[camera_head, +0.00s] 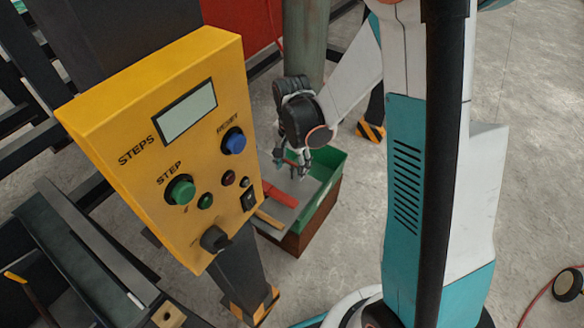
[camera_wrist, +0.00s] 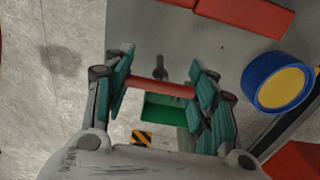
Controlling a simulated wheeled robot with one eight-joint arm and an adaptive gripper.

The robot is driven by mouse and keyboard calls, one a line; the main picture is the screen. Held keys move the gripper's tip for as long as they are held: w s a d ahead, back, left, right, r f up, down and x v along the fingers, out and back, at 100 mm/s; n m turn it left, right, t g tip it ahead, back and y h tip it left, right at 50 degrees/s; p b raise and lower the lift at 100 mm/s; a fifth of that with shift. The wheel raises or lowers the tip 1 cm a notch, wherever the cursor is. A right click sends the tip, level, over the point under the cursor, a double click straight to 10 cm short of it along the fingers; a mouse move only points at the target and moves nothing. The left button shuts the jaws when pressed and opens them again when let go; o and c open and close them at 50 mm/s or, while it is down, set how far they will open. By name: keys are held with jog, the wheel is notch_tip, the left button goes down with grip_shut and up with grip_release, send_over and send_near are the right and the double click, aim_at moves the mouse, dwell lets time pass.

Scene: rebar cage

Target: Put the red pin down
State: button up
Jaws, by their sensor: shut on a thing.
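My gripper (camera_head: 296,170) hangs over the grey work surface (camera_head: 267,172) in the head view, beside the green bin (camera_head: 327,180). In the wrist view my gripper (camera_wrist: 160,88) is shut on the red pin (camera_wrist: 160,87), which lies crosswise between the teal finger pads. Both ends of the pin are at the pads. In the head view only a small reddish bit shows at the fingers. How high the pin is above the surface is hard to tell.
Red blocks (camera_wrist: 250,14) lie on the grey surface, with a blue and yellow roll (camera_wrist: 278,82) to the right in the wrist view. A yellow control box (camera_head: 160,140) stands left of my gripper in the head view. A grey-green post (camera_head: 307,40) rises behind.

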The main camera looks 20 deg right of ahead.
jog(key=shift+f, duration=0.5)
jog(key=shift+f, duration=0.15)
jog(key=o, duration=1.1)
